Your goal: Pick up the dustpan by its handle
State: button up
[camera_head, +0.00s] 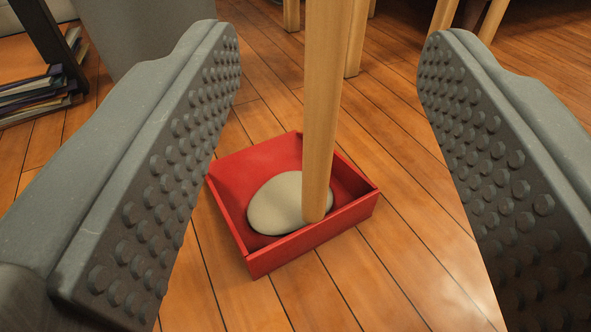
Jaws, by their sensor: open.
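The red dustpan (316,242) is a shallow square tray on the wooden floor, in the middle of the view. A pale, thick wooden handle (325,100) rises upright from it and runs out of the top of the picture. Its lower end overlaps the near side of the tray; how it joins the tray I cannot tell. A smooth beige stone (272,204) lies in the tray, partly hidden by the handle. My gripper (330,60) is open, with one studded grey finger on each side. In the picture the handle stands between the fingers, with a clear gap to both.
A stack of books or magazines (40,92) lies by a dark post at the far left. A grey surface (135,32) stands at the upper left. Several wooden furniture legs (357,40) stand at the back. The floor (375,290) around the dustpan is clear.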

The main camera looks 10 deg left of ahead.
jog(key=w+a, duration=0.1)
jog(key=w, duration=1)
jog(key=shift+w+r+b, duration=0.25)
jog(key=shift+w+b, duration=0.05)
jog(key=shift+w, duration=0.1)
grip_shut()
